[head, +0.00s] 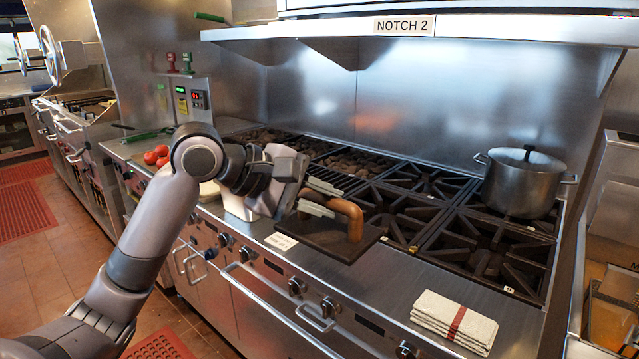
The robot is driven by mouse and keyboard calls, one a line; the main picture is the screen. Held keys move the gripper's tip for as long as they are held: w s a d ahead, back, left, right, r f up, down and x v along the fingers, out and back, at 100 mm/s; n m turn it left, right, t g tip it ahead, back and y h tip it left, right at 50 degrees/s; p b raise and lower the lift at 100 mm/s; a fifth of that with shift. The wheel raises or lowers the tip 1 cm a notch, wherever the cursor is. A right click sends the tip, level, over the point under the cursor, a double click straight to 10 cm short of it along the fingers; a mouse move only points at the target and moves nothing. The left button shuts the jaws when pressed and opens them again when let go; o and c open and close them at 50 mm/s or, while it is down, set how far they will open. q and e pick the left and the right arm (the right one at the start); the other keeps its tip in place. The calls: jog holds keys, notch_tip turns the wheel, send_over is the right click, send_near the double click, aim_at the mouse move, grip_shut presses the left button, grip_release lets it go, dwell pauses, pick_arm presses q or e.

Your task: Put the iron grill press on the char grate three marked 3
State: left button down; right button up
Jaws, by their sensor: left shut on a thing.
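The iron grill press has a dark flat plate (325,237) and a brown, arched handle (352,217). My left gripper (322,199) is shut on the handle and holds the press over the front edge of the range, tilted slightly. The char grates (350,161) lie behind the press, dark bars over rough rock. The number 3 cannot be read on any of them, and the arm and press hide part of the front rows. My right gripper is not in view.
A steel pot (521,184) stands on the right burners. A folded towel (454,320) lies on the front ledge at right. Tomatoes (156,155) sit at left. A steel shelf with a "NOTCH 2" sign (404,25) overhangs the back. Open burner grates (426,180) lie left of the pot.

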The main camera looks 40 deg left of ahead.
pick_arm(q)
jog(key=s+d+f+n+y, duration=0.2)
jog(key=f, duration=0.6)
jog(key=s+d+f+n+t+y, duration=0.1)
jog(key=s+d+f+n+y, duration=0.1)
jog(key=f, duration=0.6)
jog(key=s+d+f+n+y, duration=0.1)
jog(key=d+f, duration=0.3)
jog(key=f, duration=0.4)
jog(key=shift+s+n+t+y, duration=0.4)
jog(key=shift+s+n, duration=0.2)
jog(key=shift+a, duration=0.1)
